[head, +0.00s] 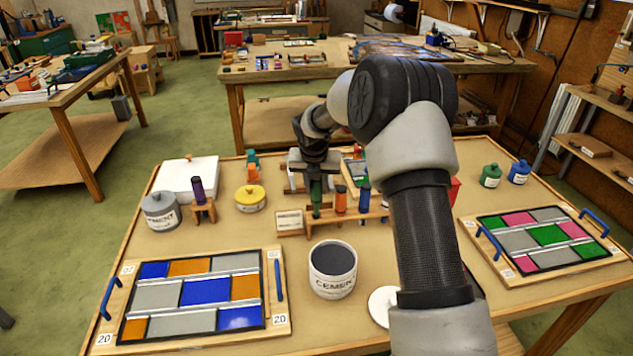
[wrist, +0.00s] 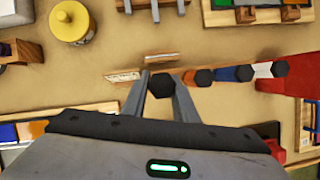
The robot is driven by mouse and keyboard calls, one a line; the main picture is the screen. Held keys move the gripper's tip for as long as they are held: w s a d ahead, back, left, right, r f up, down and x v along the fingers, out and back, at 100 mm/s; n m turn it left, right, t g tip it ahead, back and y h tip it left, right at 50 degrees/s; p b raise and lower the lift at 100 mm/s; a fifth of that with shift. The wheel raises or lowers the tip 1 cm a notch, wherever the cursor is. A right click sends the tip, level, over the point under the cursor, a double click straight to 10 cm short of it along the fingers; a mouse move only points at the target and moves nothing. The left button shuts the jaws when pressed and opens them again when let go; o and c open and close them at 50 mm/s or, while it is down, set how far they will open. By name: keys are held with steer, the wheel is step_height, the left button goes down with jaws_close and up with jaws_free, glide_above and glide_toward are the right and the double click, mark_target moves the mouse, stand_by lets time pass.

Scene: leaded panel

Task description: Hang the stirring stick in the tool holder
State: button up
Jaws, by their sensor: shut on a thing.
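My gripper (head: 315,172) is shut on a green-handled stick (head: 316,198), which I take to be the stirring stick. The stick is upright at the left end of the wooden tool holder (head: 368,214). In the wrist view its dark hexagonal top (wrist: 162,84) shows between my fingers (wrist: 165,92). Its lower end is hidden, so I cannot tell whether it is seated in a slot. To its right, an orange-handled tool (head: 340,200) and a blue-handled tool (head: 364,197) stand in the holder. More tools there are hidden by my arm in the head view.
An open cement can (head: 333,270) stands in front of the holder. A label block (head: 290,222) is beside its left end. A purple-handled tool (head: 198,190) in a small stand, a yellow-lidded pot (head: 250,198) and a grey can (head: 160,211) are left. Leaded panels (head: 195,292) lie on both sides.

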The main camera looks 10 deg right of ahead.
mark_target(316, 196)
steer(key=shift+f+b, duration=0.8)
steer(key=shift+f, duration=1.2)
steer(key=o, duration=1.1)
